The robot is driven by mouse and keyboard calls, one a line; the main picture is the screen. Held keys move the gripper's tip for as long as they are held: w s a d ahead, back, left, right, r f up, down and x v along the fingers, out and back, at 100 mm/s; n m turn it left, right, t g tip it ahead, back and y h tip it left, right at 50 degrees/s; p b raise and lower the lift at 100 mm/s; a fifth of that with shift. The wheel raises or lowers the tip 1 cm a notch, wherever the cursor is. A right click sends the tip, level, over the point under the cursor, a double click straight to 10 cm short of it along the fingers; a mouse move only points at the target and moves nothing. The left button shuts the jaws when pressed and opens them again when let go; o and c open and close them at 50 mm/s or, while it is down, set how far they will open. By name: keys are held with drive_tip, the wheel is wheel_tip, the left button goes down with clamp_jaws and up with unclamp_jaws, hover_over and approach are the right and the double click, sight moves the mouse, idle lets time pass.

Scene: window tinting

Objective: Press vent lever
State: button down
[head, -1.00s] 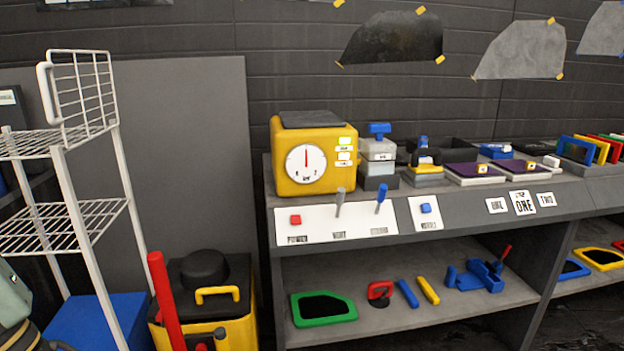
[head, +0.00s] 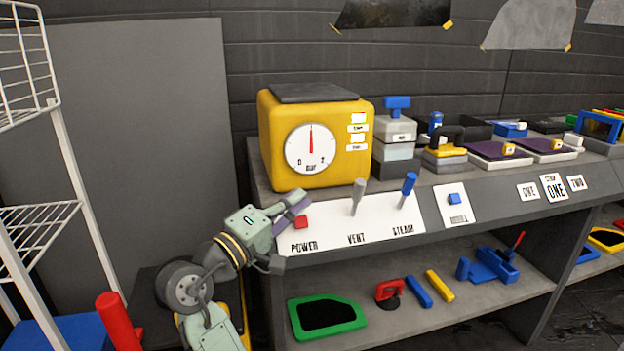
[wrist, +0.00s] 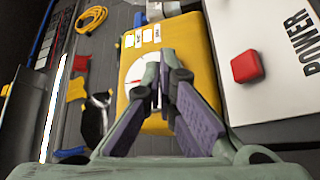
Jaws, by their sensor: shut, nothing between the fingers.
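The grey vent lever (head: 357,197) stands up from the white control panel (head: 327,228), above the printed word VENT. The red POWER button (head: 301,222) is to its left and the blue steam lever (head: 407,188) to its right. My gripper (head: 302,203) is shut and empty, in front of the yellow machine and close to the red button, left of the vent lever. In the wrist view my gripper's fingers (wrist: 163,75) meet in front of the yellow machine, with the red button (wrist: 247,66) to their right. The vent lever does not show in the wrist view.
The yellow machine (head: 278,130) with a round dial stands behind the panel. A blue button (head: 454,198) is on a separate plate to the right. A shelf below holds a green frame (head: 325,316) and tools. A white wire rack (head: 75,190) stands at left.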

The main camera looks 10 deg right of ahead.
sight(357, 198)
drive_tip(key=shift+s+d+f+m+g+h, duration=0.2)
drive_tip(key=shift+d+f+g, duration=0.05)
drive_tip(key=shift+d+g, duration=0.25)
drive_tip(key=shift+s+d+f+m+g+h, duration=0.15)
drive_tip(key=shift+d+f+m+g+h, duration=0.05)
drive_tip(key=shift+d+g, duration=0.3)
drive_tip(key=p+x, duration=0.2)
drive_tip(key=x, duration=0.8)
drive_tip(key=shift+w+a, duration=0.1)
drive_tip(key=shift+f, duration=0.1)
drive_tip(key=shift+b, duration=0.5)
drive_tip(key=shift+s+m, duration=0.3)
